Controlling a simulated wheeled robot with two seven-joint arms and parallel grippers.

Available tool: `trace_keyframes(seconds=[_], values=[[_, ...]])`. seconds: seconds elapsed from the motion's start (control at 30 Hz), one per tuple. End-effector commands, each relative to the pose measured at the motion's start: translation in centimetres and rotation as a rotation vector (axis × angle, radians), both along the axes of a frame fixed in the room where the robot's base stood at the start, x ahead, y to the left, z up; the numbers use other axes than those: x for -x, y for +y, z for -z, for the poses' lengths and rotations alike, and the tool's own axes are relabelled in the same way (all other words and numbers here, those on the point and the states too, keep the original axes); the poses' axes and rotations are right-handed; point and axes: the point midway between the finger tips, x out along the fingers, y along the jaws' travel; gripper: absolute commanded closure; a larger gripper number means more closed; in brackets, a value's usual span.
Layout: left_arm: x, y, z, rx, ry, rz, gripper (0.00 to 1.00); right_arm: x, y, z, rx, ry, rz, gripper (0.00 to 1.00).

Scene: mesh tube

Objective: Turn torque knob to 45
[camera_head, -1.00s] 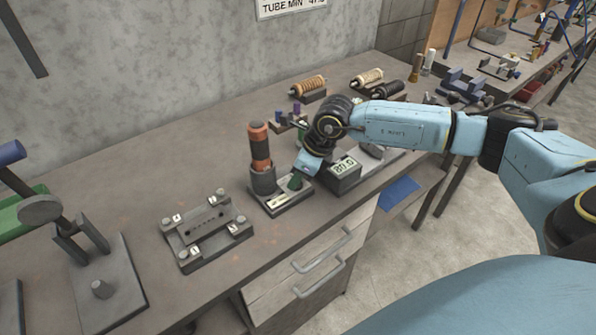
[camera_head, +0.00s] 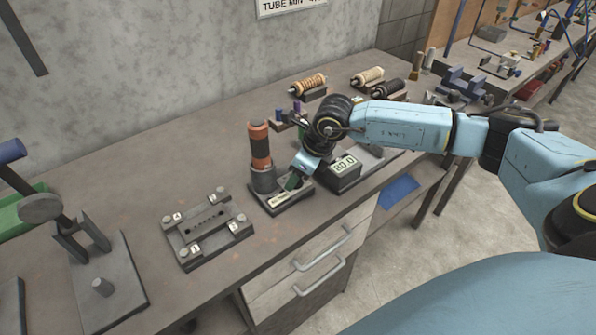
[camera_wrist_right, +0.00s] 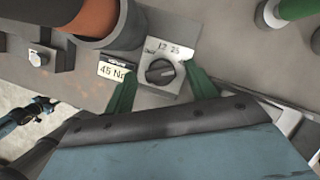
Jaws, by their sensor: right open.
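The torque knob (camera_wrist_right: 160,71) is a small dark round knob on a grey square plate marked with numbers, of which "25" is legible, in the right wrist view. A label reading "45 N" (camera_wrist_right: 112,70) sits just left of it. My right gripper (camera_wrist_right: 161,74) is open, its green fingers on either side of the knob; I cannot tell whether they touch it. In the head view the right gripper (camera_head: 293,181) is low over the driver's base plate (camera_head: 283,203) and hides the knob. The orange-and-black driver (camera_head: 260,145) stands upright in its holder there. My left gripper is not in view.
A display box reading about 80.0 (camera_head: 345,165) stands close to the right of the gripper. A grey fixture block (camera_head: 207,228) with numbered corners lies to the left. Wound spools (camera_head: 308,84) stand at the back. The bench between the fixture and wall is clear.

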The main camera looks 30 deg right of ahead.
Motion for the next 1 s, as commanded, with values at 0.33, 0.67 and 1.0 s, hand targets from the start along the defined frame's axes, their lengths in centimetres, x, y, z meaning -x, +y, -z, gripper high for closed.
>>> trace_keyframes(seconds=[0.33, 0.67, 1.0], values=[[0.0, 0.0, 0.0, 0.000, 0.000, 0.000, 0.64, 1.7, -1.3, -5.2, 0.002, -0.004, 0.002, 0.44], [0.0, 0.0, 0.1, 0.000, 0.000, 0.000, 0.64, 3.7, -2.6, -11.0, 0.000, -0.003, 0.001, 0.44], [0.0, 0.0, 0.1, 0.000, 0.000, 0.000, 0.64, 4.2, -2.8, -12.4, -0.001, -0.001, 0.001, 0.44]])
